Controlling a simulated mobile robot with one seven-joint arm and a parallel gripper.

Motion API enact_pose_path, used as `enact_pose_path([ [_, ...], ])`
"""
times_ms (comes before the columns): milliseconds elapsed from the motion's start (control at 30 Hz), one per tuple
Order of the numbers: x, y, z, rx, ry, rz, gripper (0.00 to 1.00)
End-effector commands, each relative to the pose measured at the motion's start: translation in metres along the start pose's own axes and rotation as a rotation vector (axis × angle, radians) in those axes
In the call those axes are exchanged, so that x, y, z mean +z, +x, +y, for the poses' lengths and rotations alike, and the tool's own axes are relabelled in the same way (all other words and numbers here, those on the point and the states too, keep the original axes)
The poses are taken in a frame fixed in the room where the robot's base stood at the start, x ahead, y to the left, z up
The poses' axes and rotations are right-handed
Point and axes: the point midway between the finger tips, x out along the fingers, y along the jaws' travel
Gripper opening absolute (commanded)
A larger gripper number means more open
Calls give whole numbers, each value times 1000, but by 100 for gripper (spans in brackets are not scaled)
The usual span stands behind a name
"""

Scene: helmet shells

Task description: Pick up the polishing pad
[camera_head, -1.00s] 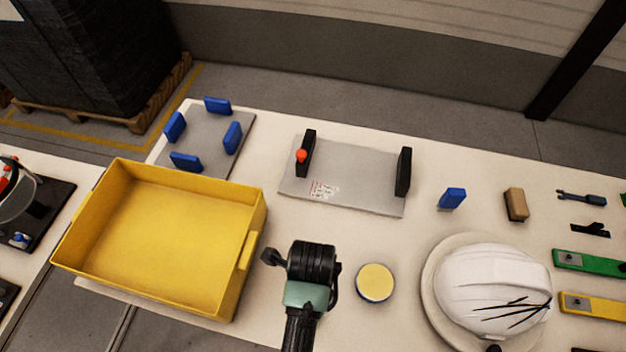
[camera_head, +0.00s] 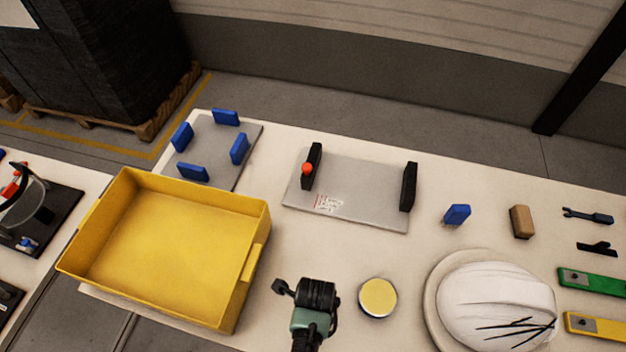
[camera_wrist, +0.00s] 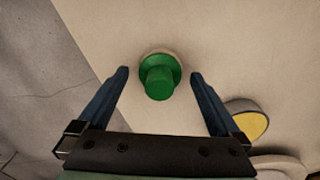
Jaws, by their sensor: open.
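A green knob with a round flange (camera_wrist: 158,84) sits on a pale round base on the bench top in the wrist view; it looks like the polishing pad. My gripper (camera_wrist: 160,73) is open, with one finger on each side of the knob and gaps between. I cannot tell how far above it the fingertips are. In the head view my arm's end (camera_head: 315,297) hides the knob. A round yellow-topped disc (camera_head: 378,297) lies just right of my arm; it also shows beyond the right finger in the wrist view (camera_wrist: 246,126).
A yellow tray (camera_head: 250,262) stands left of my arm. A white helmet shell (camera_head: 492,305) rests on a round stand at right. Behind are a grey plate with black uprights (camera_head: 355,205), a blue block (camera_head: 457,214) and a tan block (camera_head: 521,221). The bench edge runs along the wrist view's left.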

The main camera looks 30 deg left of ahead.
Motion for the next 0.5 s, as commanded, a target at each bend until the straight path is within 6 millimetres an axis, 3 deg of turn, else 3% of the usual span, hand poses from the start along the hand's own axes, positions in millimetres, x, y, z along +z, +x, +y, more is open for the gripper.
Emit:
enact_pose_path([
  [67, 0, 0, 0, 0, 0, 0, 100],
  [500, 0, 0, 0, 0, 0, 0, 23],
])
